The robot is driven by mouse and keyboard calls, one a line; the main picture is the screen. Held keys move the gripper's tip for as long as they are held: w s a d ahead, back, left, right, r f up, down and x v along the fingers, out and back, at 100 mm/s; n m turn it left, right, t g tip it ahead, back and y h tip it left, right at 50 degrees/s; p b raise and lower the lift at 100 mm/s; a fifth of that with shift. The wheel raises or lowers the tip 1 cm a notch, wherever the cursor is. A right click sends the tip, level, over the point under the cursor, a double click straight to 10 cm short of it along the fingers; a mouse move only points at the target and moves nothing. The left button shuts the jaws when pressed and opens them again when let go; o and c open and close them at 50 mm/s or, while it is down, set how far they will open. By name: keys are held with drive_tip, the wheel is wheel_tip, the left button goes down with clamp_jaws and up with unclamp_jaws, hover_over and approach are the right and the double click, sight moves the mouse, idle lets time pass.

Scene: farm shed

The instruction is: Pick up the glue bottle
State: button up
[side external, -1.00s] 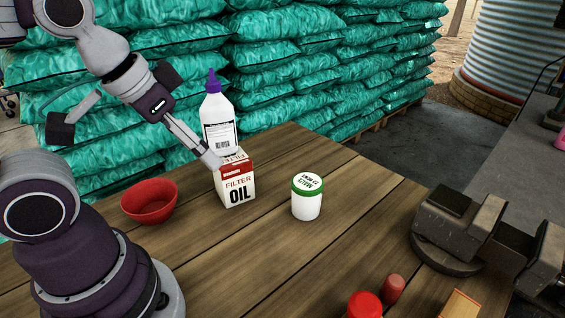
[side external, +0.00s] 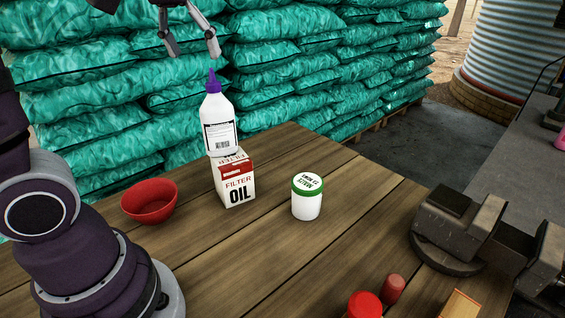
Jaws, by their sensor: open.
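The glue bottle (side external: 219,124) is white with a purple nozzle cap and a printed label. It stands upright, and appears to rest on top of the oil filter box (side external: 236,184), which is white and red; the exact contact is hard to tell. My gripper (side external: 193,55) is at the top of the picture, above the bottle and slightly left of its cap. Its two fingers point down and are spread apart with nothing between them. The upper part of my gripper is cut off by the picture's top edge.
On the wooden table (side external: 285,262) are a red bowl (side external: 149,203) left of the box and a white jar with a green lid (side external: 307,198) to its right. A vise (side external: 465,232) and red-capped container (side external: 365,305) are further right. Teal sacks (side external: 290,80) are stacked behind.

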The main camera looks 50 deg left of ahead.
sight(211, 77)
drive_tip(key=shift+n+y, duration=0.3)
drive_tip(key=shift+n, duration=0.6)
drive_tip(key=x, duration=0.3)
drive_tip(key=w+a+x, duration=0.1)
drive_tip(key=x, duration=0.2)
drive_tip(key=r+x, duration=0.1)
drive_tip(key=x, duration=0.3)
drive_tip(key=shift+w+a, duration=0.25)
drive_tip(key=shift+a, duration=0.05)
clamp_jaws()
